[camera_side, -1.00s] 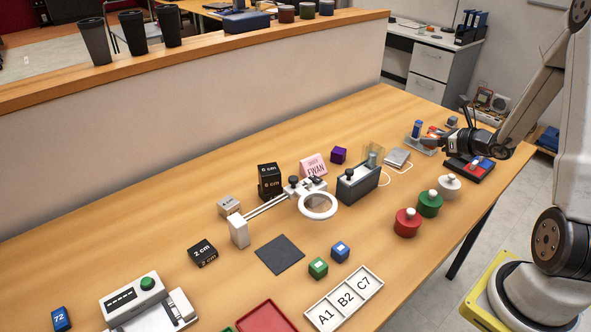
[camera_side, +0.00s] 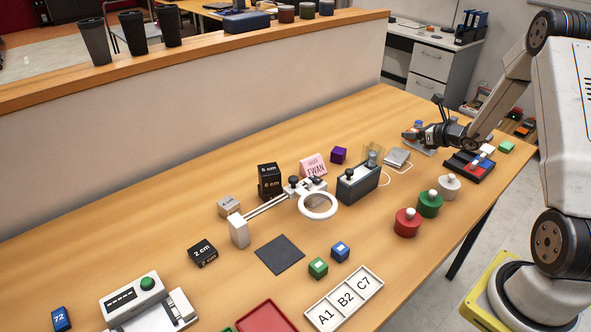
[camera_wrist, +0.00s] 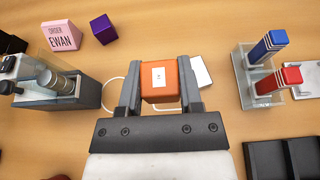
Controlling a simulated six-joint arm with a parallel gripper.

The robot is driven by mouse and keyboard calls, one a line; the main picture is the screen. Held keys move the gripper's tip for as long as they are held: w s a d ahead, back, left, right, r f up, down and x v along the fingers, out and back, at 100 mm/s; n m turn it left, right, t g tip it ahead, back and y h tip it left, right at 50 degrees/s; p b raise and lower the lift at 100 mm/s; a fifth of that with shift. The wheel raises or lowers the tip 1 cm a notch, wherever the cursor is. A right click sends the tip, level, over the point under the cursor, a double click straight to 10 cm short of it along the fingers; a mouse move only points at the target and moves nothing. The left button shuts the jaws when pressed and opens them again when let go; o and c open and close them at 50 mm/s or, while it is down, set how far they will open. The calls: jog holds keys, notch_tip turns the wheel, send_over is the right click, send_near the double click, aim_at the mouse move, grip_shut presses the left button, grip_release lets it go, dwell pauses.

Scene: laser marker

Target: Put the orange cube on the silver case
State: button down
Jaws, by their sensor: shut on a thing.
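My gripper (camera_wrist: 161,93) is shut on the orange cube (camera_wrist: 158,92), which sits between its two fingers with a small white label facing the wrist camera. In the side view, my gripper (camera_side: 409,135) is above the right part of the table, and the cube there is too small to make out clearly. The silver case (camera_side: 397,157) is a flat box lying on the table below and slightly left of my gripper. In the wrist view, the silver case (camera_wrist: 203,74) shows behind the cube, which hides part of it.
A dark grey device (camera_side: 357,186) with a knob stands left of the case, with a white cable beside it. A clear stand (camera_wrist: 262,90) with blue and red pieces is to the right. A dark tray (camera_side: 468,168) holds coloured blocks. A purple cube (camera_side: 339,155) stands farther left.

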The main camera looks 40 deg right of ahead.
send_over(398, 155)
jog(key=f, duration=0.5)
jog(key=shift+s+a+f, duration=0.25)
jog(key=shift+a+f, duration=0.05)
jog(key=shift+f, duration=0.1)
jog(key=shift+w+d+f, duration=0.15)
jog(key=shift+w+f, duration=0.05)
jog(key=shift+f, duration=1.5)
jog(key=shift+f, duration=0.2)
jog(key=shift+c, duration=1.3)
grip_release()
jog(key=shift+r, duration=0.2)
